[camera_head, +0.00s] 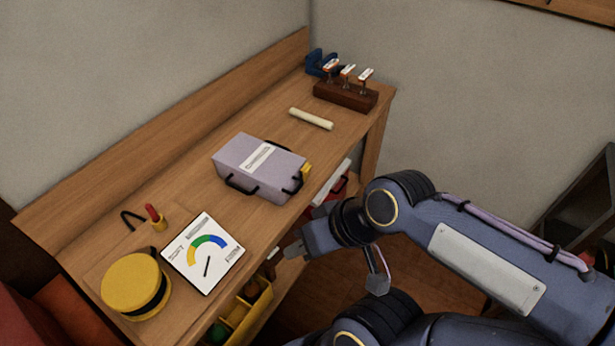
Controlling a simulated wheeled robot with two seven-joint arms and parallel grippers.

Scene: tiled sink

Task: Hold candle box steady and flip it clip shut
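The candle box (232,162) is a pale grey-lavender box with a white label on top. It sits shut-looking on the wooden bench, with black handles or straps along its near side. A small yellow clip (307,168) shows at its right end; I cannot tell whether the clip is fastened. My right gripper (334,268) is open and empty, off the bench's front edge, below and to the right of the box and apart from it. My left gripper is not in view.
On the wooden bench (185,190) are a gauge card (203,252), a yellow round container (133,284), a red-tipped tool (154,216), a white stick (311,119) and a dark wooden rack (345,95). Yellow bins (246,312) sit below. Bench space is clear around the box.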

